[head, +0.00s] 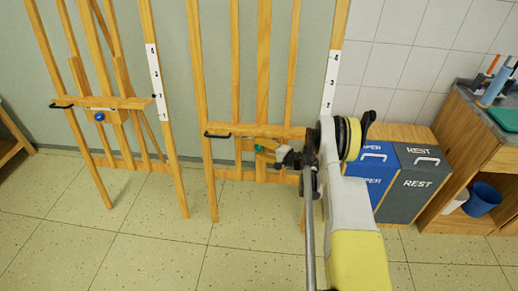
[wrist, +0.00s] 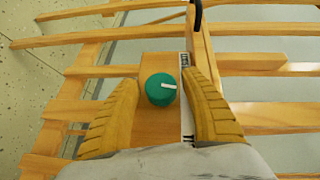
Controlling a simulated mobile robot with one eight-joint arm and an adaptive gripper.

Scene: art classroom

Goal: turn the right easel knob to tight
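The right easel (head: 212,180) has a green knob (head: 262,149) under its wooden ledge, partly hidden by my gripper (head: 283,156) in the head view. The wrist view shows the green knob (wrist: 161,91) whole on a wooden block, with a white pointer mark directed to the right of that picture. My gripper (wrist: 163,76) is open, with one yellow ribbed finger on each side of the knob. Gaps show between the fingers and the knob, so it is not gripped. A white strip with dark markings (wrist: 187,118) runs beside the block, close to the right finger.
The left easel (head: 180,190) has a blue knob (head: 99,117). A black handle (head: 217,135) sticks out from the right easel's ledge. Blue (head: 372,172) and grey (head: 420,185) bins and a wooden counter (head: 500,150) stand to the right. The floor in front is clear.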

